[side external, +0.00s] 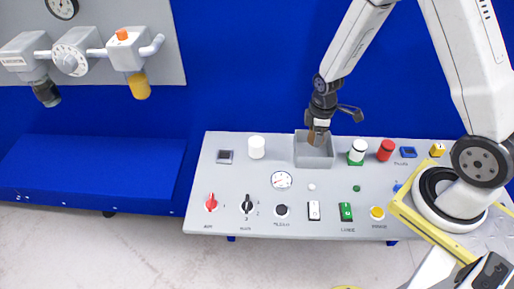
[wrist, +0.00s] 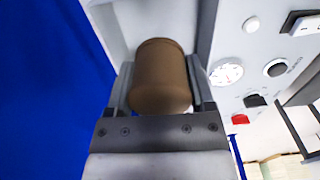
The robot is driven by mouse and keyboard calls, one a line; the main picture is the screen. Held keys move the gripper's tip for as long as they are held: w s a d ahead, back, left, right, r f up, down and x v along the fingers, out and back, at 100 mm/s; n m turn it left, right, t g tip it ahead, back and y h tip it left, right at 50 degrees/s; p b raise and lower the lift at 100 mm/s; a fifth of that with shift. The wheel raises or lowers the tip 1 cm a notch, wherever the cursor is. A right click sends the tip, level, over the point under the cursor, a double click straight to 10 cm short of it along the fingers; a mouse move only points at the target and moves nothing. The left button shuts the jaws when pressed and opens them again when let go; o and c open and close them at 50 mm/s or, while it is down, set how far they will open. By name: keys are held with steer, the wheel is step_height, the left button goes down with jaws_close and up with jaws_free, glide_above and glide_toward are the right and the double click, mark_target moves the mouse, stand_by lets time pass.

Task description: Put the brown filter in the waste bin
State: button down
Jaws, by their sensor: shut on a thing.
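The brown filter (side external: 314,138) is a short brown cylinder, held between the fingers of my gripper (side external: 318,127). In the wrist view the filter (wrist: 160,76) fills the space between the two grey fingers, which are shut on it. The waste bin (side external: 315,161) is a grey open box on the panel. In the side view the filter overlaps the bin's opening from above. I cannot tell how far its lower end reaches inside. Pale grey bin walls (wrist: 205,35) show around the filter in the wrist view, and its far end is hidden.
The grey control panel (side external: 240,185) carries knobs, buttons and a gauge (side external: 281,180). A white cylinder (side external: 257,147) stands left of the bin; a white-and-green one (side external: 357,151) and a red one (side external: 386,150) stand to its right. Filter units (side external: 139,86) hang on the wall at upper left.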

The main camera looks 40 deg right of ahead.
steer(key=shift+f, duration=0.8)
steer(key=shift+f, duration=1.75)
steer(key=shift+f, duration=0.1)
jaws_free()
steer(key=shift+r, duration=6.1)
